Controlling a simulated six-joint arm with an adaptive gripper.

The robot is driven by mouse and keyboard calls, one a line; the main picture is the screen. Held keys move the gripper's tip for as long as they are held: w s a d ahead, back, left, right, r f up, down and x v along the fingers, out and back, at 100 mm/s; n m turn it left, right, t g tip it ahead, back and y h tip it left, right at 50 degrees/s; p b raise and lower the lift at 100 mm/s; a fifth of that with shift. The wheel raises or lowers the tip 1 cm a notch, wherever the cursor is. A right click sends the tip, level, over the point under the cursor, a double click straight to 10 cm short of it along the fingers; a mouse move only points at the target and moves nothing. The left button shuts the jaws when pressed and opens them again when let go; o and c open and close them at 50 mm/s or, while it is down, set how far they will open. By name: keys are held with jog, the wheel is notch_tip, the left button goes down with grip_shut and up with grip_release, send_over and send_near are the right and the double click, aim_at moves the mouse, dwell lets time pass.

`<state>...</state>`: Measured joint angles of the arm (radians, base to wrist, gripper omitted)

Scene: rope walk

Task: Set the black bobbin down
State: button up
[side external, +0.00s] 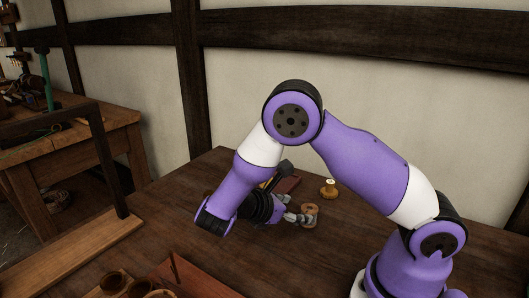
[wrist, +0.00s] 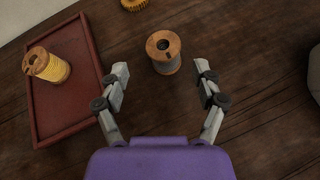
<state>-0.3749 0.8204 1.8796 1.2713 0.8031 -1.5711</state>
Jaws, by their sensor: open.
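The black bobbin (wrist: 163,51), with wooden ends and dark grey winding, stands upright on the bare table in the wrist view. It sits just beyond my gripper (wrist: 161,72), between the lines of the two fingertips. The fingers are spread apart and neither appears to touch it. In the side external view a wooden-topped bobbin (side external: 310,209) stands on the table close to the fingertips of my gripper (side external: 297,218). Its winding is hard to make out there.
A red tray (wrist: 88,118) lies left of my gripper, holding a yellow bobbin (wrist: 51,66). Another yellow bobbin (side external: 328,190) stands farther back on the table.

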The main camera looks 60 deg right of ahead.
aim_at(312, 208)
jog(key=shift+s+d+f+n+h, duration=0.2)
jog(key=shift+s+f+n+h, duration=0.15)
jog(key=shift+n+h, duration=0.3)
jog(key=shift+s+d+f, duration=0.1)
jog(key=shift+d+f, duration=0.05)
jog(key=shift+d, duration=0.2)
jog(key=x, duration=0.6)
jog(key=shift+s+d, duration=0.15)
jog(key=shift+d, duration=0.05)
jog(key=c, duration=1.1)
jog(key=shift+c, duration=0.3)
